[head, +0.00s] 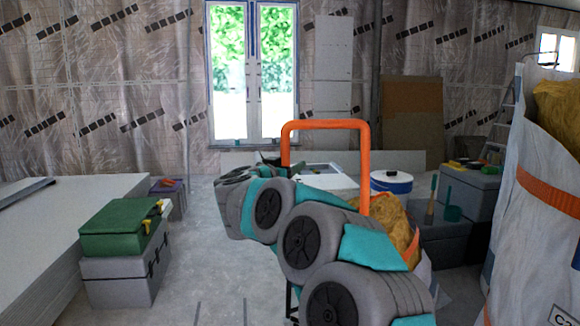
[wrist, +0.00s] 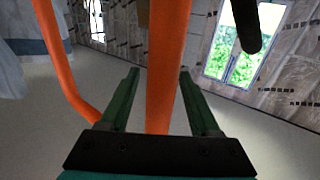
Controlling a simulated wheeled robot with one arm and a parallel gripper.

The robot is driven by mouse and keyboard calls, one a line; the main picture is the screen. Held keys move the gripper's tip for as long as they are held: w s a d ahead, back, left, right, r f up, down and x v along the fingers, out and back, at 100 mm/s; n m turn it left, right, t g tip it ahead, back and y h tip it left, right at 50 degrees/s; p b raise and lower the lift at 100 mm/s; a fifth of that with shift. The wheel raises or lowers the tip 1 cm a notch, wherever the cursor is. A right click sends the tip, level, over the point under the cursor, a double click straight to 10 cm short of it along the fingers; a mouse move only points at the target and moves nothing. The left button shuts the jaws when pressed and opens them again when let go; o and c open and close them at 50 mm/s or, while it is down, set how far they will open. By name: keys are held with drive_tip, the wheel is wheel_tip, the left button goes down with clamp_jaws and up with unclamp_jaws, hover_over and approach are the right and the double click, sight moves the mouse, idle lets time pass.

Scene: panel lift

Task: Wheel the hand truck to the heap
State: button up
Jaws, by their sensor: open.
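The hand truck's orange tube handle (head: 325,125) stands upright in the middle of the head view. Its lower part is hidden behind my grey and teal arm. In the wrist view an orange bar (wrist: 168,60) of it runs between the two green fingers of my gripper (wrist: 159,74). The fingers are apart, one on each side of the bar, and the jaws are open. I cannot tell whether either finger touches it. A second orange tube (wrist: 62,60) curves past on the left. No heap can be made out for certain.
A large white bag (head: 535,190) with yellow filling stands close on the right. A green case (head: 122,228) sits on a grey box (head: 125,275) at the left, beside a stack of pale panels (head: 50,225). Grey floor (head: 195,270) is clear between the boxes and my arm.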

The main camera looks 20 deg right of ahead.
drive_tip(key=shift+w+d, duration=0.1)
clamp_jaws()
idle(0.5)
idle(0.9)
